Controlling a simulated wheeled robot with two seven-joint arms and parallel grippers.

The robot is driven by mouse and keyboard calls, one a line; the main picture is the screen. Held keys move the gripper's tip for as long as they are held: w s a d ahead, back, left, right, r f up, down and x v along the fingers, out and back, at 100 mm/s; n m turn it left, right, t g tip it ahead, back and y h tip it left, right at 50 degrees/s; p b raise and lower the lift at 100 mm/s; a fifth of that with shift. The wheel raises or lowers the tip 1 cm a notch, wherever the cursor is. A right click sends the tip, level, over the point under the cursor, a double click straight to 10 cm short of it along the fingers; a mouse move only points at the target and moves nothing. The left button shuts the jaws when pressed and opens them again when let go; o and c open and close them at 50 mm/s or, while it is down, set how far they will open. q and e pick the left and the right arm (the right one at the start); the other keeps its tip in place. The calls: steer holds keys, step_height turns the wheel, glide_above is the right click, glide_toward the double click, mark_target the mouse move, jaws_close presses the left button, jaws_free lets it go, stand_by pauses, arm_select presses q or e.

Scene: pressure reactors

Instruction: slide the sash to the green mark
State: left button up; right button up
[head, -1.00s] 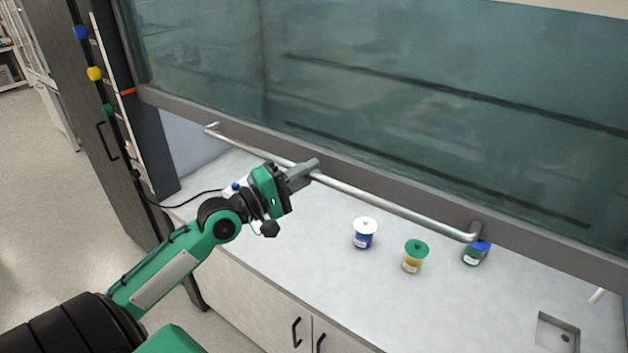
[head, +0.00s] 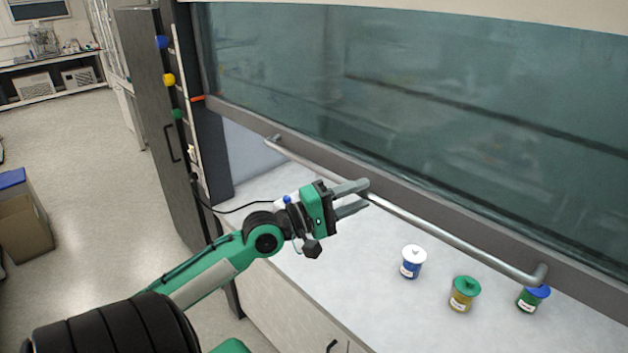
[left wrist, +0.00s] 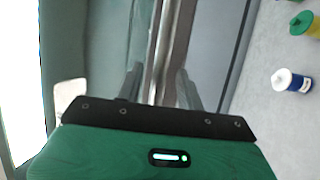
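The glass sash (head: 420,90) of the fume hood is partly raised, with a long metal bar handle (head: 450,238) along its lower frame. An orange pointer (head: 197,98) at the sash's left edge lies, in the picture, between the heights of the yellow mark (head: 168,79) and the green mark (head: 177,114). A blue mark (head: 162,42) sits above them. My left gripper (head: 362,198) is at the bar, its fingers apart. In the left wrist view the bar (left wrist: 161,60) runs between the open fingers (left wrist: 160,85), with gaps beside it. My right gripper is out of view.
On the pale worktop (head: 330,265) stand a white-lidded blue jar (head: 412,262), a green-lidded yellow jar (head: 464,294) and a blue-lidded green jar (head: 533,298), below the bar. A dark cabinet (head: 150,110) stands left. Open floor lies farther left.

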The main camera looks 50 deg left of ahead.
arm_select(q)
steer(key=b+v, duration=1)
steer(key=v, duration=0.2)
stand_by(0.7)
